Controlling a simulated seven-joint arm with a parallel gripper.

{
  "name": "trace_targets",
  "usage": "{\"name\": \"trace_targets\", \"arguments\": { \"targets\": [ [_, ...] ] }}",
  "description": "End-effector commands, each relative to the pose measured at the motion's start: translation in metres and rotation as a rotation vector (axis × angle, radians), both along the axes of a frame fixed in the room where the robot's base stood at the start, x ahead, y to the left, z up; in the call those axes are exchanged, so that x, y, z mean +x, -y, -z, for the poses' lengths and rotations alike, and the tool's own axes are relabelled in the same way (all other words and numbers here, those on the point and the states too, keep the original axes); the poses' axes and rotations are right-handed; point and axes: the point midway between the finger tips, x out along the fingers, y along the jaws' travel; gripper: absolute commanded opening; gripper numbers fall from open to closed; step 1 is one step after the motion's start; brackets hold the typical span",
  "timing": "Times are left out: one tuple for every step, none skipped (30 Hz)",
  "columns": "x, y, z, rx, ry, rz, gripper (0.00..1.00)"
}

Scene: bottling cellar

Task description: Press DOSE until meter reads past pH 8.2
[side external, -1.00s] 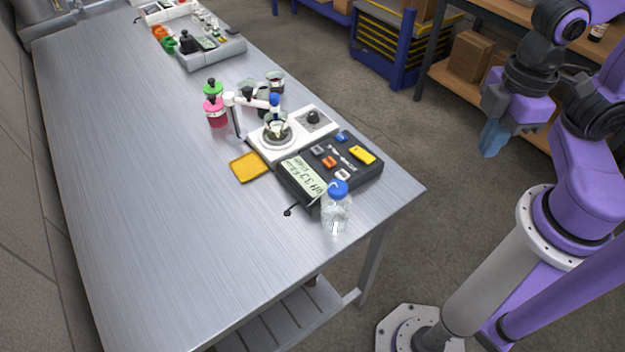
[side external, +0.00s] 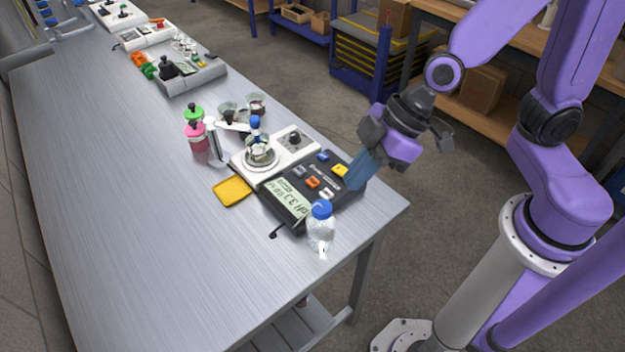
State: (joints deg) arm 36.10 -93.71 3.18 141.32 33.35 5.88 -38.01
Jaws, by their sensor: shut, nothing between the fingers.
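The dark meter box (side external: 268,211) sits near the table's right edge. Its display (side external: 293,203) seems to read pH 3.3, upside down in this view. Blue, white, orange and yellow buttons are on its top; their labels are too small to read. The yellow button (side external: 340,170) is at the end nearest my gripper. My gripper (side external: 357,183) is shut and empty, its blue fingers pointing down at the box's right end, close to the yellow button. I cannot tell whether they touch. A beaker (side external: 261,154) stands on the white stirrer (side external: 281,165) beside the box.
A clear bottle with a blue cap (side external: 321,229) stands in front of the meter. A yellow pad (side external: 232,191) lies left of it. Pink (side external: 197,138) and green-capped bottles stand behind. The steel table's left side (side external: 120,210) is clear.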

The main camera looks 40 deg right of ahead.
Motion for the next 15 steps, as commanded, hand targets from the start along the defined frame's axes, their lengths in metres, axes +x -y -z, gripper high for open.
{"name": "trace_targets", "arguments": {
  "targets": [
    [0.014,-0.005,0.005,0.004,0.039,0.023,0.0],
    [0.023,-0.006,0.007,0.005,0.068,0.039,0.0],
    [0.036,-0.008,0.01,0.004,0.107,0.06,0.0],
    [0.045,-0.009,0.012,0.0,0.137,0.076,0.0],
    [0.054,-0.008,0.014,-0.007,0.167,0.091,0.0],
    [0.066,-0.007,0.017,-0.021,0.209,0.112,0.0],
    [0.074,-0.006,0.019,-0.033,0.239,0.128,0.0],
    [0.082,-0.003,0.021,-0.048,0.268,0.145,0.0],
    [0.092,0.0,0.024,-0.069,0.304,0.164,0.0],
    [0.099,0.003,0.025,-0.086,0.33,0.179,0.0],
    [0.105,0.005,0.027,-0.104,0.355,0.191,0.0],
    [0.112,0.009,0.028,-0.128,0.385,0.208,0.0],
    [0.117,0.012,0.029,-0.144,0.404,0.217,0.0],
    [0.121,0.015,0.031,-0.161,0.421,0.228,0.0],
    [0.126,0.018,0.031,-0.18,0.442,0.238,0.0]
  ]
}}
